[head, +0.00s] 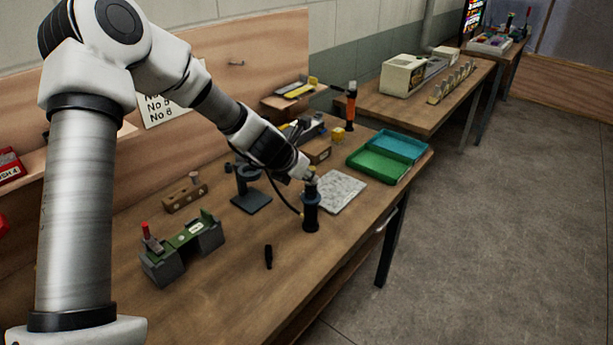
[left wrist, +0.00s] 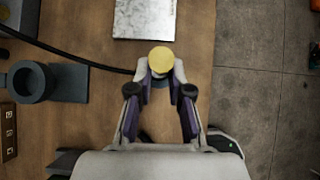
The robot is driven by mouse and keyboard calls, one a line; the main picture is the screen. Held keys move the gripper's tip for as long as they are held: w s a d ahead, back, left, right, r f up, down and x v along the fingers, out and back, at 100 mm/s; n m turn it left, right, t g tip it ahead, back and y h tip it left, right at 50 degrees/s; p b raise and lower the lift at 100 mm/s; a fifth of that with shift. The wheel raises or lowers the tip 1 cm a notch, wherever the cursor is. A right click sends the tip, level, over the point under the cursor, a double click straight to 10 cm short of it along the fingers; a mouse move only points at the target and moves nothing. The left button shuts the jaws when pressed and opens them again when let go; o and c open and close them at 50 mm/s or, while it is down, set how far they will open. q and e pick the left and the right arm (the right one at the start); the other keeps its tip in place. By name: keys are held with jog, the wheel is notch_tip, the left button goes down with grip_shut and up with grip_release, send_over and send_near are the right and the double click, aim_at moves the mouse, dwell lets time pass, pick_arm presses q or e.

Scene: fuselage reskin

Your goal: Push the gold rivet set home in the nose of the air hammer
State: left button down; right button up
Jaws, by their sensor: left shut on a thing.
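The air hammer (head: 311,216) stands upright as a dark cylinder with a blue collar near the table's front edge, with a dark hose coming in from its left. My left gripper (head: 309,180) is right at the hammer's top end. In the left wrist view my left gripper (left wrist: 161,72) is shut on the gold rivet set (left wrist: 161,58), seen from above as a round gold disc between the fingertips. The set lines up over the hammer; how deep it sits in the nose is hidden by the fingers. My right gripper is not in view.
A dark ring stand (head: 251,197) is left of the hammer, a grey metal sheet (head: 342,192) behind it. Green (head: 377,166) and teal (head: 402,146) trays lie at the right.

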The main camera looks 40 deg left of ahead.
pick_arm(q)
jog(key=shift+s+f, duration=0.1)
jog(key=c, duration=1.3)
grip_release()
jog(key=o, duration=0.3)
jog(key=shift+f, duration=0.1)
jog(key=shift+s+r+p, duration=0.3)
jog(key=shift+r+p, duration=0.3)
jog(key=shift+r, duration=0.1)
jog(key=p+v, duration=0.2)
jog(key=v, duration=0.1)
jog(key=shift+s+r, duration=0.15)
jog(key=shift+s, duration=0.15)
